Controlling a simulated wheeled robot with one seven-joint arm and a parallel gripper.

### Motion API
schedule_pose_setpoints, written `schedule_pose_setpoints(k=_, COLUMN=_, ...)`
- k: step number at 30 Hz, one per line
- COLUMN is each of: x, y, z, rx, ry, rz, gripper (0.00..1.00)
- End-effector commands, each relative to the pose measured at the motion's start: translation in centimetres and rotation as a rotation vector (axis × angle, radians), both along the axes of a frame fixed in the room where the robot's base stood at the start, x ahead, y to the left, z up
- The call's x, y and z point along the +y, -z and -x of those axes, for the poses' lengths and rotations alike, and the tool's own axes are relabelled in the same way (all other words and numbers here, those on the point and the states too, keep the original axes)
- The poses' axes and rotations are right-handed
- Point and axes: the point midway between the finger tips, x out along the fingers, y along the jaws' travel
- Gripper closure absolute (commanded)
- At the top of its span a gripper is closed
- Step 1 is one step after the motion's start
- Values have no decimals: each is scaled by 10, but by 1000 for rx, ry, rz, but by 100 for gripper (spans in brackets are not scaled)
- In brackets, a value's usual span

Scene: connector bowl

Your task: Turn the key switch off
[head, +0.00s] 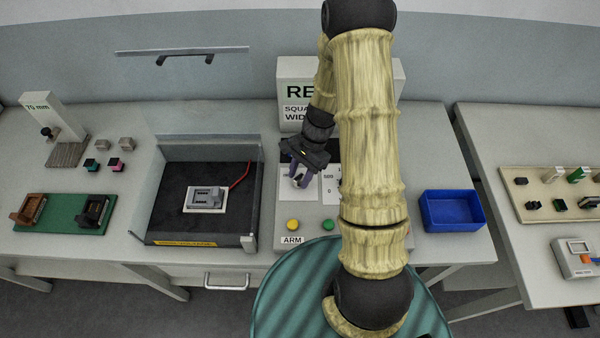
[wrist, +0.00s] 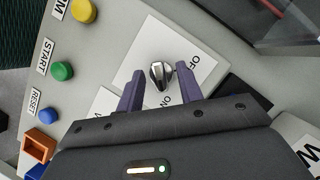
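The key switch (wrist: 160,74) is a small silver knob with a dark slot on a white label plate. OFF is printed at upper right of it and ON below it, as the wrist view shows. My gripper (wrist: 160,70) is open, with one purple finger on each side of the knob and a gap showing on both sides. In the head view my gripper (head: 301,182) points down over the white plate on the grey control panel (head: 310,212). There the knob is hidden or too small to make out. I cannot tell exactly which mark the knob points to.
A yellow button (head: 293,224) and a green button (head: 328,225) sit at the panel's front. A black-bedded fixture (head: 170,215) stands left, a blue bin (head: 452,211) right. A sign box (head: 290,68) stands behind.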

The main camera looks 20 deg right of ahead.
Motion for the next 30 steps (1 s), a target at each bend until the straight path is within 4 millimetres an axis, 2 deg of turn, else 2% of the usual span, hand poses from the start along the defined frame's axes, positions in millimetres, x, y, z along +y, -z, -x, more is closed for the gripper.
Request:
schedule_pose_setpoints(k=4, x=0, y=0, z=0, rx=0, ry=0, rz=0, gripper=66)
schedule_pose_setpoints(k=9, x=0, y=0, z=0, rx=0, ry=0, rz=0, gripper=99)
schedule_pose_setpoints(k=20, x=0, y=-1, z=-1, rx=-2, ry=-21, rz=0, gripper=100)
schedule_pose_setpoints(k=30, x=0, y=-2, z=-2, rx=-2, ry=-171, rz=1, gripper=100)
